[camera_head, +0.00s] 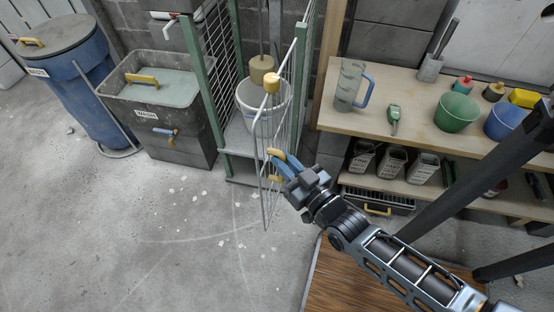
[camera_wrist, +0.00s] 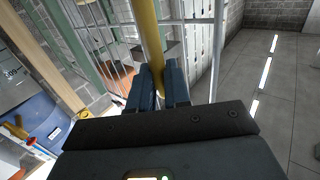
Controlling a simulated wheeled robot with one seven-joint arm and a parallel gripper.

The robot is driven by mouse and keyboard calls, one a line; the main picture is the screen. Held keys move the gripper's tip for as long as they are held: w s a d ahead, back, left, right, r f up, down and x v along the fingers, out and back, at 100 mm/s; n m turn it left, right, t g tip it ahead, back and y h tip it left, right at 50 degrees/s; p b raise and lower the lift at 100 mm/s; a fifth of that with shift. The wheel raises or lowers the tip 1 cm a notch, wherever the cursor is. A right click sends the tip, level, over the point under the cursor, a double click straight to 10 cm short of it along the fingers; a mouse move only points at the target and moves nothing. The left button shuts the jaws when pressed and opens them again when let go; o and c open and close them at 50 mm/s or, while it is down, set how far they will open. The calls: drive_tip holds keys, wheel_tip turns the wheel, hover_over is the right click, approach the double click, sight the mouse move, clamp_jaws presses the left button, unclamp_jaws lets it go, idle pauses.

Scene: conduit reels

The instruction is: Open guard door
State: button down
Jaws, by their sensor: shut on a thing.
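The guard door (camera_head: 264,200) is a grey wire-mesh panel on a green-framed cage (camera_head: 203,90). It stands swung out from the cage front and is seen nearly edge-on in the head view. Its yellow handle (camera_head: 274,153) is on the near part of the panel. My gripper (camera_head: 283,163) is shut on this handle. In the wrist view the yellow handle (camera_wrist: 150,40) runs between the two blue fingers (camera_wrist: 161,85), with the door's bars behind it. Part of the handle is hidden by the fingers.
Inside the cage is a white bucket (camera_head: 248,102). A grey bin (camera_head: 175,125) and a blue barrel (camera_head: 85,95) stand to the left. A wooden bench (camera_head: 390,78) with cups and bowls is to the right. The floor left of the door is clear except for small scraps.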

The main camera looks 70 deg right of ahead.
drive_tip(key=shift+s+d+r, duration=0.15)
drive_tip(key=shift+d+r, duration=0.05)
drive_tip(key=shift+d, duration=0.4)
drive_tip(key=c, duration=1.1)
unclamp_jaws()
drive_tip(key=shift+a+f, duration=0.1)
drive_tip(key=shift+a, duration=0.1)
drive_tip(key=v, duration=0.7)
drive_tip(key=shift+s+a+b, duration=0.25)
drive_tip(key=shift+s+b, duration=0.1)
drive_tip(key=shift+b, duration=0.1)
